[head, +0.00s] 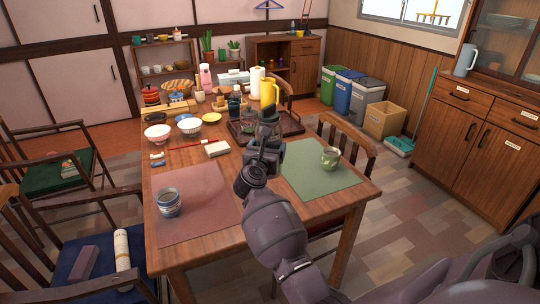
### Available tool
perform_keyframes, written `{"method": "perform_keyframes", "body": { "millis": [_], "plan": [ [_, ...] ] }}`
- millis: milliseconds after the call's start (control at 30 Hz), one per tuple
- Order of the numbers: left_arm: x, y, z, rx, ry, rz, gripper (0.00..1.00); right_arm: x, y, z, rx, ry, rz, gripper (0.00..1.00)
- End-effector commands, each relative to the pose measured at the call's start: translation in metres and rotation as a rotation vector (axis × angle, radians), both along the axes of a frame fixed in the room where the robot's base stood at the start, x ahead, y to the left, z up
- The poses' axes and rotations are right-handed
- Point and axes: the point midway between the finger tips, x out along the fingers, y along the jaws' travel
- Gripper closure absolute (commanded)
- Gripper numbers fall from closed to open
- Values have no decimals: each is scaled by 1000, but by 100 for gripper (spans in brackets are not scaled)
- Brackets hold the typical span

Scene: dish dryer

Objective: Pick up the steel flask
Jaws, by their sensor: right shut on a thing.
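My right gripper (266,128) reaches over the far middle of the wooden table, in front of the dark tray (292,124). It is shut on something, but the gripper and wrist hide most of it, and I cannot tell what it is. I cannot make out the steel flask with certainty; it may be hidden behind or in the right gripper. My left gripper is not in view.
A yellow pitcher (269,92) and several bottles crowd the table's far end. Bowls, including a white-and-red one (158,134), stand at left. A green cup (330,158) sits on the green mat (318,184); a grey-blue cup (168,202) stands on the red mat (205,215).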

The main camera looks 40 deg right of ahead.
Motion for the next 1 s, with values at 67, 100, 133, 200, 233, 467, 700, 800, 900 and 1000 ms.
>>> {"method": "perform_keyframes", "body": {
  "millis": [67, 100, 133, 200, 233, 467, 700, 800, 900, 1000],
  "plan": [
    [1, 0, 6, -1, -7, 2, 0, 1, 1, 17, -1, -11, 2, 73],
    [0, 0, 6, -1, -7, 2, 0, 1, 1, 21, -1, -12, 2, 73],
    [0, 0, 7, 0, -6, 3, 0, 1, 1, 25, -1, -11, 2, 73],
    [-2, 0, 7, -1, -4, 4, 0, 1, 0, 32, -1, -11, 1, 73],
    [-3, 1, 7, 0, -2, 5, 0, 1, 0, 35, -1, -11, 1, 73],
    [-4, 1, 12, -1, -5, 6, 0, 0, 0, 56, -2, -10, 1, 73],
    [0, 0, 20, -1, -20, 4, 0, 0, 0, 74, -3, -10, 1, 73],
    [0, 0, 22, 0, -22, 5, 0, 0, 0, 80, -3, -8, 1, 73],
    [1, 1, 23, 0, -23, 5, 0, 0, 0, 84, -3, -8, 1, 73],
    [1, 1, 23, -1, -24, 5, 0, 0, 0, 88, -2, -8, 1, 73]
  ]
}}
